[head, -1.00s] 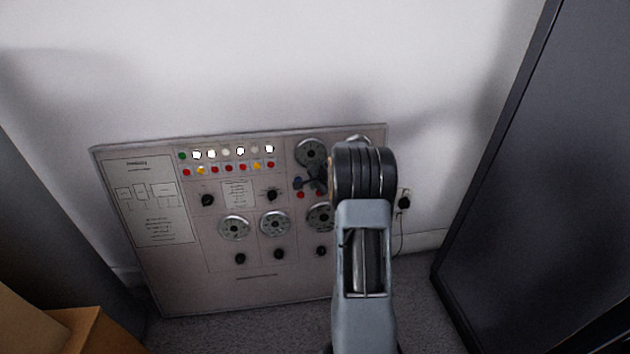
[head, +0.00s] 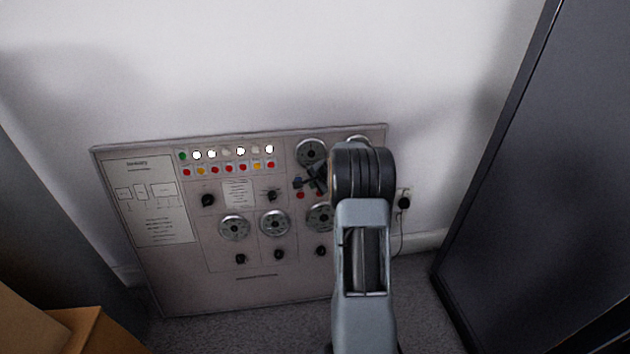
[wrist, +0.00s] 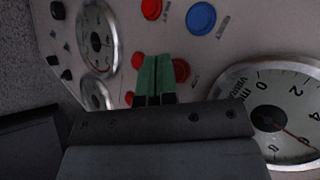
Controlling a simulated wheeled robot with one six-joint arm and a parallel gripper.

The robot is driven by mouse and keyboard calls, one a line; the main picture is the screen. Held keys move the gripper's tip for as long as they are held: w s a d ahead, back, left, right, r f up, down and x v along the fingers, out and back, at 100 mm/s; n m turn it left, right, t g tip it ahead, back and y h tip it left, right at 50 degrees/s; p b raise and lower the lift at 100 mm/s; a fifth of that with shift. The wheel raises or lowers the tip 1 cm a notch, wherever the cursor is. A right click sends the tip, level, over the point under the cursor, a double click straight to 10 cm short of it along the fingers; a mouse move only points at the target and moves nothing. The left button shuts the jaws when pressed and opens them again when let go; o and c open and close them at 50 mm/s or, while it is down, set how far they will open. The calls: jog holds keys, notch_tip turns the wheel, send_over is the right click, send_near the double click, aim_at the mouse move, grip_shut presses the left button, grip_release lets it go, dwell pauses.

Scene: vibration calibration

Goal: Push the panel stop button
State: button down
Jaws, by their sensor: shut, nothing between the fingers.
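The grey control panel (head: 260,287) leans against the wall. In the wrist view my gripper (wrist: 155,62) has its two green fingertips pressed together with nothing between them, in front of the panel's buttons. A red button (wrist: 182,70) is just right of the fingertips, partly covered by them. Another red button (wrist: 151,9) is above them, with a blue button (wrist: 201,18) to its right. A bit of red shows at the left of the fingers. The labels are too blurred to read, so I cannot tell which is the stop button, nor whether the fingertips touch the panel.
A large dial (wrist: 285,115) is right of the gripper. In the head view several lamps (head: 240,152) line the panel's top, with dials and black knobs below. A dark cabinet (head: 530,170) stands at the right, a cardboard box (head: 90,330) at the lower left.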

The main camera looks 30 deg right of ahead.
jog(key=shift+w+d+f, duration=0.1)
jog(key=shift+w+d, duration=0.15)
jog(key=shift+w, duration=0.3)
dwell(0.7)
jog(key=shift+s, duration=0.15)
jog(key=shift+s+a+b, duration=0.3)
jog(key=shift+s+b, duration=0.1)
jog(key=shift+s, duration=0.2)
dwell(0.3)
jog(key=s, duration=0.1)
jog(key=s+a+r+b, duration=0.1)
jog(key=s, duration=0.1)
jog(key=s+a+b, duration=0.1)
jog(key=shift+s+a+r, duration=0.1)
jog(key=shift+s+r, duration=0.05)
jog(key=shift+s, duration=0.05)
dwell(0.9)
